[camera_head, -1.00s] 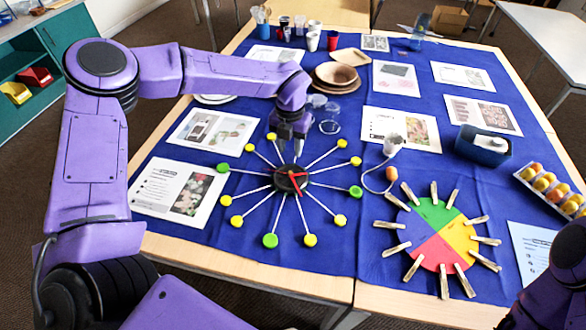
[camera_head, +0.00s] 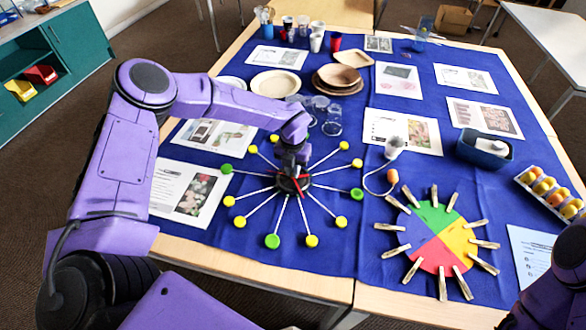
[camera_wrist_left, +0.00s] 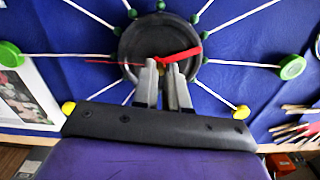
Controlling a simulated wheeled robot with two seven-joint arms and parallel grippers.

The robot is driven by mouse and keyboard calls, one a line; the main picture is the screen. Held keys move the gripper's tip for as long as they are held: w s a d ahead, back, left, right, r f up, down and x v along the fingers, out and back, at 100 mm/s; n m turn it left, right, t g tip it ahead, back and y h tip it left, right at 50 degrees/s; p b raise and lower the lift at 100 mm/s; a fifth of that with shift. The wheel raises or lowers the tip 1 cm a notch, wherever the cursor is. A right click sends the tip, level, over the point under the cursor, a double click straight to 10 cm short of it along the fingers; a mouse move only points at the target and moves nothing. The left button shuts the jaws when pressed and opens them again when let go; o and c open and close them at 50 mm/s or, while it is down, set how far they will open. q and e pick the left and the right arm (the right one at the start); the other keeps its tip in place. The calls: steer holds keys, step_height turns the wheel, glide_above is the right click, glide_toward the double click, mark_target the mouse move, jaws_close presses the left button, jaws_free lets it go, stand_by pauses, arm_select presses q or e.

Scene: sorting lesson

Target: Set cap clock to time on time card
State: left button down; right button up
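The cap clock lies on the blue cloth, with a black round hub (camera_head: 284,191) and white sticks ending in yellow and green caps. It also shows in the left wrist view (camera_wrist_left: 129,42). A thick red hand (camera_wrist_left: 186,54) points right there and a thin red hand (camera_wrist_left: 103,61) points left. My left gripper (camera_head: 292,174) is low over the hub; in the left wrist view its fingertips (camera_wrist_left: 162,66) are slightly apart beside the thick hand. Contact is unclear. I cannot pick out the time card among the printed sheets. My right gripper is out of view.
A printed sheet (camera_head: 170,187) lies left of the clock. A coloured disc with clothespins (camera_head: 437,236) lies right, near a blue box (camera_head: 484,152) and an egg tray (camera_head: 553,193). Plates (camera_head: 276,83) and cups (camera_head: 316,43) stand farther back.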

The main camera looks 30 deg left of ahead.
arm_select(q)
steer(key=shift+m, duration=0.4)
steer(key=m, duration=0.2)
steer(key=shift+m, duration=2.1)
steer(key=c, duration=1.1)
jaws_free()
steer(key=shift+c, duration=0.2)
